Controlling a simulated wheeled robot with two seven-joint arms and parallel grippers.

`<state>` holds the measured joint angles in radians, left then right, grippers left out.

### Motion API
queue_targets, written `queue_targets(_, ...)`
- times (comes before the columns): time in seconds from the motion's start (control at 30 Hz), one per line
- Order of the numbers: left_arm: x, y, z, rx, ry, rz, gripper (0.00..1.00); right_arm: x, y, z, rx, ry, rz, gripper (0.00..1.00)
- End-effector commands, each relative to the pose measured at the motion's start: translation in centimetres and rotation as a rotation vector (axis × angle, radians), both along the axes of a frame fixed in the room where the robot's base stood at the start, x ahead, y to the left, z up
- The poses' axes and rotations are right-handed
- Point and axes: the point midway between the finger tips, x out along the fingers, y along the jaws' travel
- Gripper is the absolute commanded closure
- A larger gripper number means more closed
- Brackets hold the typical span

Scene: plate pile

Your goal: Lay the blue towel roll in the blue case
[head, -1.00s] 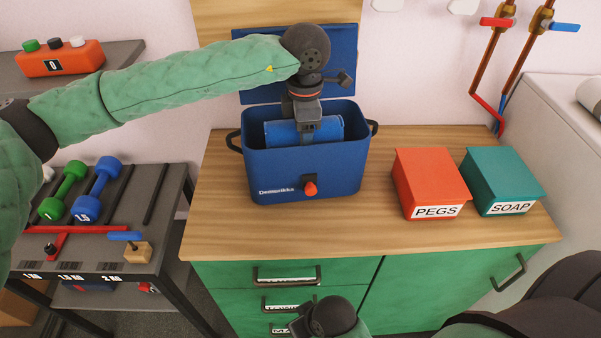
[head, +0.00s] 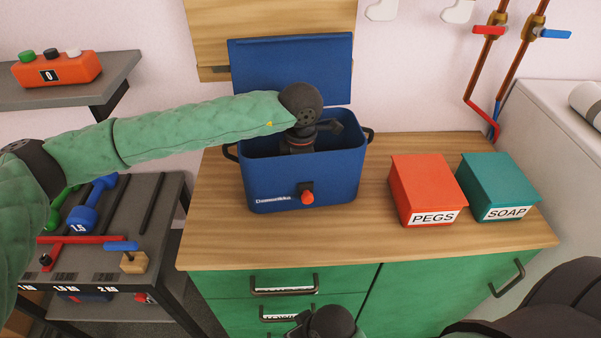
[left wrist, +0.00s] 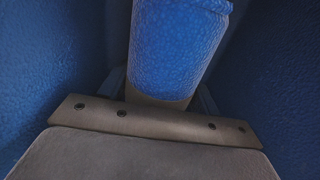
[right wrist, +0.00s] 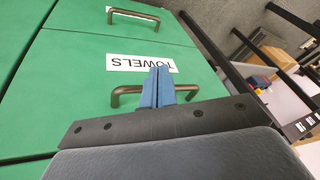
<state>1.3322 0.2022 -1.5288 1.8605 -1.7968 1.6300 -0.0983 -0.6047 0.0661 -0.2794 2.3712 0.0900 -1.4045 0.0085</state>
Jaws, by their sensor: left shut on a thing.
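The blue case (head: 305,180) stands open on the wooden counter, its blue lid (head: 290,70) raised at the back. My left gripper (head: 300,147) reaches down into the case, and its fingers are hidden behind the front wall. In the left wrist view it is shut on the blue towel roll (left wrist: 175,50), with dark blue case walls on both sides. The roll is hidden in the head view. Whether it touches the case floor I cannot tell. My right gripper (right wrist: 160,88) is shut and empty, low in front of the green drawers.
A red PEGS box (head: 425,188) and a teal SOAP box (head: 500,185) stand right of the case. A rack with dumbbells (head: 90,205) is at the left. The right wrist view shows a TOWELS drawer (right wrist: 60,90) with a handle. The counter's front strip is clear.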

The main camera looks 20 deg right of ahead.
Motion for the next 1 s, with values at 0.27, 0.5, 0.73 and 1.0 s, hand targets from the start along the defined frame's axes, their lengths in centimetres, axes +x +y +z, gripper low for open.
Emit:
queue_targets(0.27,0.0,0.0,-0.2,0.000,0.000,0.000,0.65,0.1,0.3,-0.6,0.006,-0.005,0.001,1.00)
queue_targets(0.5,0.0,0.0,-0.2,0.000,0.000,0.000,0.16,0.0,0.3,-0.8,0.006,-0.002,0.002,1.00)
queue_targets(0.73,0.0,0.0,0.0,0.000,0.000,0.000,0.16,0.1,0.3,-0.4,0.006,-0.005,0.002,1.00)
queue_targets(1.0,0.1,0.0,3.3,-0.001,-0.003,0.000,0.16,0.3,0.0,0.5,0.004,-0.012,-0.001,1.00)
